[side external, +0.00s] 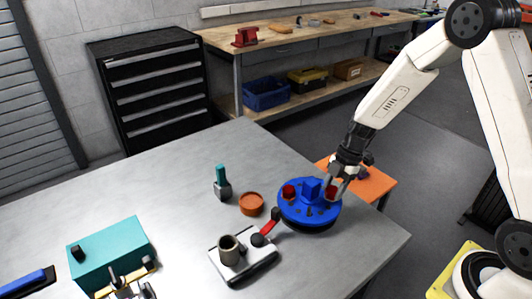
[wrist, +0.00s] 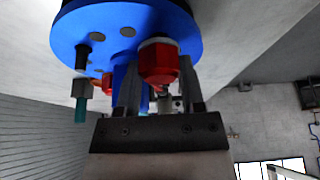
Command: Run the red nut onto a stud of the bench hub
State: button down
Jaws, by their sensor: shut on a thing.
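The bench hub (side external: 310,212) is a blue disc near the table's right corner, with a raised blue block in its middle and several short dark studs. My gripper (side external: 336,188) is over the hub's right side, pointing down. It is shut on a red nut (side external: 331,192), which also shows between the fingers in the wrist view (wrist: 160,62). The nut is at the hub's face; the fingers partly hide whether it is threaded on a stud. A second red nut (side external: 289,192) sits on the hub's left side. A bare dark stud (wrist: 83,55) shows in the wrist view.
A grey fixture (side external: 240,262) with a dark cylinder and a red-and-black lever stands left of the hub. An orange round dish (side external: 252,204) and a teal-handled piece (side external: 222,183) stand behind it. A teal box (side external: 112,255) is at the left. The table's back middle is clear.

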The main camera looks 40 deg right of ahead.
jog(key=shift+c, duration=0.6)
grip_release()
jog(key=shift+f, duration=0.1)
jog(key=v, duration=0.8)
jog(key=shift+c, duration=1.2)
jog(key=shift+s+a+h, duration=0.2)
jog(key=shift+a+h, duration=0.75)
jog(key=shift+h, duration=0.15)
jog(key=shift+w+a+r+h, duration=0.15)
jog(key=shift+a+h, duration=0.2)
jog(key=shift+h, duration=0.2)
jog(key=shift+w+a+r+h, duration=0.1)
jog(key=shift+a+r+h, duration=0.05)
jog(key=shift+a+h, duration=0.35)
jog(key=shift+d+f, duration=0.1)
jog(key=shift+f, duration=0.1)
jog(key=shift+f, duration=3.85)
